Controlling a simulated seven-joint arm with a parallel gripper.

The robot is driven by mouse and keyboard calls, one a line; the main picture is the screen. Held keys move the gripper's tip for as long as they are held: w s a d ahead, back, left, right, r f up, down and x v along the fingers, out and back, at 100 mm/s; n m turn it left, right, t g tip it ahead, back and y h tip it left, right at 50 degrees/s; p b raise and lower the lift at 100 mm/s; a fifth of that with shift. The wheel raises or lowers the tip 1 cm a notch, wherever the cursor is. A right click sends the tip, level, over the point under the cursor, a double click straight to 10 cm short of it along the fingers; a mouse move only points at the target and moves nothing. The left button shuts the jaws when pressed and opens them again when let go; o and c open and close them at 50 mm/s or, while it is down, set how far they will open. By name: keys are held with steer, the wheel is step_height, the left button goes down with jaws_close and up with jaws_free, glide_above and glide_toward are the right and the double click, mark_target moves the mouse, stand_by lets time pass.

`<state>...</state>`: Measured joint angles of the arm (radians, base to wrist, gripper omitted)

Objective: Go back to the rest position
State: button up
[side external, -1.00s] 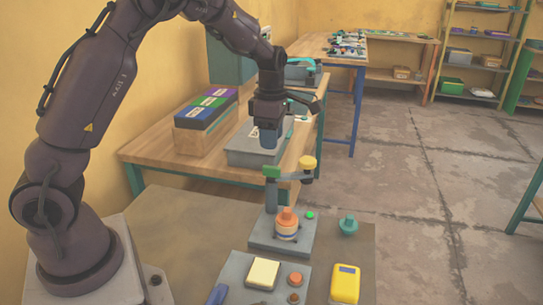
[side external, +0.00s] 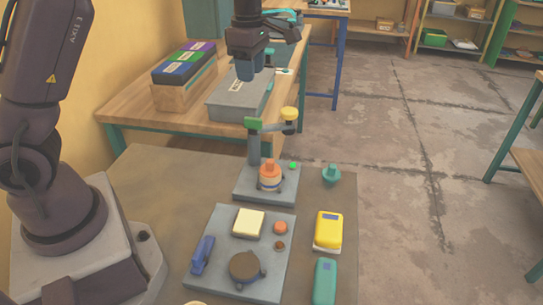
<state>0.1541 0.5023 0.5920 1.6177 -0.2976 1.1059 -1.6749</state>
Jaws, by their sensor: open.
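My gripper (side external: 255,75) is in the air in the upper middle of the side view, above the press and in front of the grey box on the bench. Its blue-tipped fingers point down with nothing between them; it is open. Below it stands the press (side external: 254,147), a grey post with a green head and an arm ending in a yellow knob (side external: 289,114).
A grey plate (side external: 220,275) in front holds a cream block (side external: 248,223), a dark disc (side external: 244,267) and a blue clip-like piece (side external: 203,255). A yellow device (side external: 328,230), a teal case (side external: 324,281) and a teal knob (side external: 331,174) lie to the right. A wooden bench (side external: 150,112) stands behind.

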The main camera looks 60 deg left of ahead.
steer(key=s+d+r+m+t, duration=0.2)
steer(key=s+d+r+m, duration=0.1)
steer(key=s+m, duration=0.4)
steer(key=s+d+r+m+t, duration=0.1)
steer(key=s+d+r+m, duration=0.2)
steer(key=s+d+m, duration=0.2)
steer(key=s+d+r+m+t, duration=0.2)
steer(key=s+d+m, duration=0.2)
steer(key=s+m, duration=0.5)
steer(key=m, duration=0.4)
steer(key=shift+s+d+r+t, duration=0.2)
steer(key=shift+s+r+t, duration=0.1)
steer(key=shift+s+r, duration=0.1)
